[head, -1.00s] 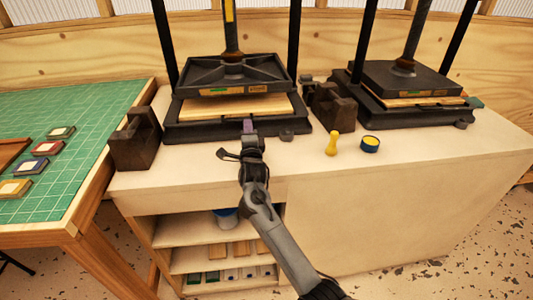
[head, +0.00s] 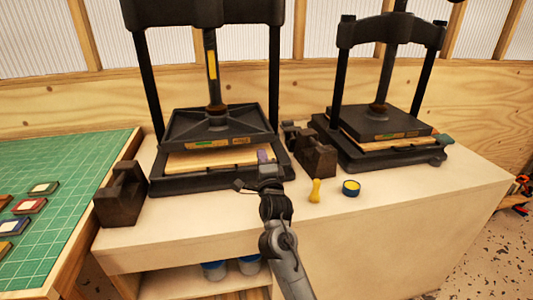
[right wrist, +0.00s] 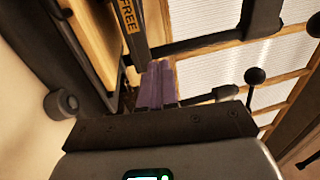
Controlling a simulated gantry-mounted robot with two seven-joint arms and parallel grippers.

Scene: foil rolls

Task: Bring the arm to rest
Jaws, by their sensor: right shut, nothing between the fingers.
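My right gripper (head: 263,156) is in front of the left press (head: 213,125), close to its front right edge. Its purple fingertips also show in the right wrist view (right wrist: 154,84), together, with nothing between them. In the head view the arm comes up from the bottom edge, over the front of the cream cabinet (head: 380,230). My left gripper is not in view. A wooden board (head: 190,163) lies under the plate of the left press.
A second press (head: 380,122) stands to the right. Dark iron blocks (head: 121,195) (head: 316,156) stand beside the left press. A yellow-handled tool (head: 315,190) and a round tin (head: 351,188) lie near the cabinet's front edge. A green mat (head: 60,215) with foil pads is at left.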

